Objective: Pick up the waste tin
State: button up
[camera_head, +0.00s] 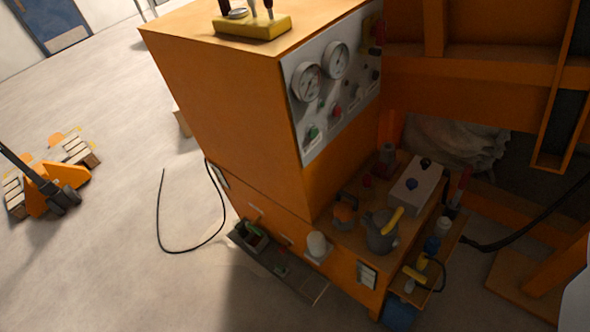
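I cannot tell for sure which object is the waste tin. A grey can (379,236) with a yellow piece at its top stands on the low wooden shelf of the orange cabinet. A small pale cup-like cylinder (317,243) sits on a bracket at the shelf's front. A blue container (399,314) is partly hidden under the side ledge at the bottom. My gripper's fingers are not visible; a pale shape at the lower right edge is cut off and unclear.
The orange cabinet (225,110) has a gauge panel (333,85). A grey box (417,186) crowds the shelf. A narrow tray (272,262) juts from the front. A black cable (160,215) lies on the floor. A pallet truck (50,185) stands left, with open floor between.

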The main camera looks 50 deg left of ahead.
aim_at(256, 242)
jog(key=z, duration=1.8)
jog(key=k, duration=2.75)
jog(key=u, duration=1.5)
jog(key=i, duration=1)
jog(key=z, duration=0.05)
